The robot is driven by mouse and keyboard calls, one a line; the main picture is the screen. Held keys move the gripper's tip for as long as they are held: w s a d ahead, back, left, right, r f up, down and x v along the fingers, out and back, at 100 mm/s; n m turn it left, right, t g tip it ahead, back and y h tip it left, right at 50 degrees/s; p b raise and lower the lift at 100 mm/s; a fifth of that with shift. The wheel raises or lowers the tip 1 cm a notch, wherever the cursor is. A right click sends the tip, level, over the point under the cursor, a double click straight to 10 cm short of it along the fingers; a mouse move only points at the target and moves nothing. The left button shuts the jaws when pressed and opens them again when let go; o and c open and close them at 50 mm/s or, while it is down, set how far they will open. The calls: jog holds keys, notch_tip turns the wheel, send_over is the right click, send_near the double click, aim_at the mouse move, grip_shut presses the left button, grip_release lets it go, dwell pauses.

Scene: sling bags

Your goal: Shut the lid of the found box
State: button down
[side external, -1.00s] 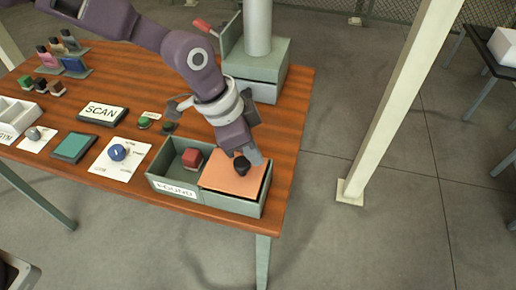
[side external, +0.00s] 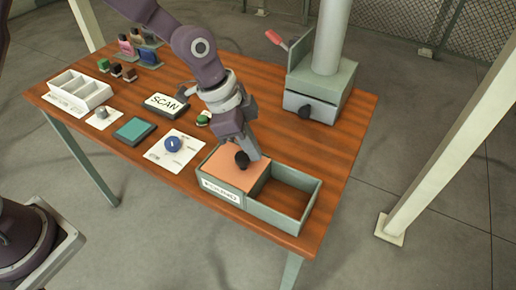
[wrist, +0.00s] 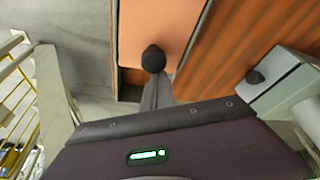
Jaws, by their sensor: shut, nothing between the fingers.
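The grey-green found box (side external: 275,217) sits at the front right edge of the table, its white label (side external: 222,191) facing the front. Its flat orange lid (side external: 225,170) covers the left compartment, and the right compartment is uncovered and looks empty. The lid has a black knob (side external: 242,159), which also shows in the wrist view (wrist: 153,59) on the orange lid (wrist: 165,25). My gripper (side external: 253,154) is shut and empty, its fingertips right beside the knob, on its right; the wrist view shows the fingers (wrist: 157,92) touching or nearly touching it. The red block is not visible.
A grey machine with a pale column (side external: 320,95) and red-handled lever stands at the back right. A blue knob on a card (side external: 172,144), a SCAN pad (side external: 166,102), a teal pad (side external: 134,130) and a white divided tray (side external: 79,94) lie left of the box.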

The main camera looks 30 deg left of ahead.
jog(key=shift+a+f, duration=0.15)
jog(key=shift+a, duration=0.15)
jog(key=d, duration=0.1)
jog(key=w+d, duration=0.1)
jog(key=d, duration=0.1)
jog(key=shift+w+r, duration=0.2)
jog(key=shift+r, duration=0.05)
jog(key=d+v, duration=0.1)
jog(key=v, duration=0.9)
jog(key=s+a+r+n+t+y, duration=0.25)
jog(key=s+a+r+n, duration=0.25)
jog(key=s+a+r, duration=0.5)
jog(key=s+a+f+n, duration=0.1)
jog(key=s+a+n, duration=0.2)
jog(key=s, duration=0.3)
jog(key=s+a+f+n+t+y, duration=0.1)
jog(key=s+a+n, duration=0.3)
jog(key=s+a, duration=0.2)
jog(key=shift+s+n, duration=0.3)
jog(key=shift+s, duration=0.4)
jog(key=shift+f, duration=0.1)
